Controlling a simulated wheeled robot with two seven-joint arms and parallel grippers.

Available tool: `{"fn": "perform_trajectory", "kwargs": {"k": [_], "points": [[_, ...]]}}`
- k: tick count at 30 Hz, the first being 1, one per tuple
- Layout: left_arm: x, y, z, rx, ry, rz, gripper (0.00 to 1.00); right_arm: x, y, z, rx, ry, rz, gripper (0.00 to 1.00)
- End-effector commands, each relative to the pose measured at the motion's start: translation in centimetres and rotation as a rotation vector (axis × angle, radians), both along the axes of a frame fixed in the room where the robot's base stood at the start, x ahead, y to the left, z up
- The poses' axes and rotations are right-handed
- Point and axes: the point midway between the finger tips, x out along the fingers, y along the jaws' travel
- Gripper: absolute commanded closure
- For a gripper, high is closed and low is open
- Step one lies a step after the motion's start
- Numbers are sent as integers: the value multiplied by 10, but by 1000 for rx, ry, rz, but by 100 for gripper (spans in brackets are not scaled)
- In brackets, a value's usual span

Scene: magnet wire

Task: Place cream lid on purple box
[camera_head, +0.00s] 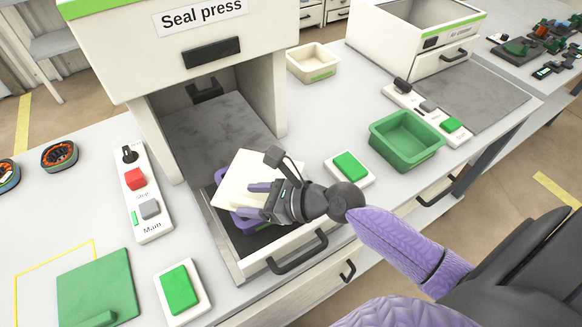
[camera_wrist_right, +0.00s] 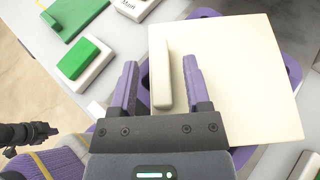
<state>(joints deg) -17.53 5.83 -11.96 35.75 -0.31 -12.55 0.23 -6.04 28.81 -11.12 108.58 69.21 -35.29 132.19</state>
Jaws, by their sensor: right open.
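The cream lid (camera_head: 240,190) is a flat square plate over the purple box (camera_head: 236,219) in the open drawer of the seal press. In the right wrist view the lid (camera_wrist_right: 245,85) covers most of the box, and purple rims (camera_wrist_right: 292,72) show around it. Whether it is fully seated cannot be told. My right gripper (camera_head: 268,172) is open above the lid. In the wrist view its fingers (camera_wrist_right: 160,75) stand on either side of the lid's raised ridge (camera_wrist_right: 161,88), apart from it. A small dark shape (camera_wrist_right: 28,132) at the left looks like my left gripper; its jaws are unclear.
The drawer's front handle (camera_head: 298,252) faces me under the seal press (camera_head: 212,52). A green button (camera_head: 350,166) and green bin (camera_head: 406,141) stand to the right. The Main switch panel (camera_head: 142,195), another green button (camera_head: 180,289) and a green plate (camera_head: 98,288) are left.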

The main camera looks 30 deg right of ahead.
Motion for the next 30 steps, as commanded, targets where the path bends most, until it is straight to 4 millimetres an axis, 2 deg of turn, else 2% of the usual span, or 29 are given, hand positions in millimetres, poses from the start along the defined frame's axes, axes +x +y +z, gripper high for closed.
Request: {"fn": "perform_trajectory", "kwargs": {"k": [6, 12, 17, 30], "points": [[1, 0, 13, 0, -3, -1, 100, -38, -35, 23, -4, 4, 2, 39], [2, -1, 15, 0, -4, 0, 100, -64, -60, 37, 0, 4, 1, 39], [2, -1, 15, 0, -4, 0, 100, -72, -68, 42, 0, 0, 2, 39], [2, -1, 15, 0, -4, 1, 100, -72, -68, 42, 1, -1, 2, 39]]}}
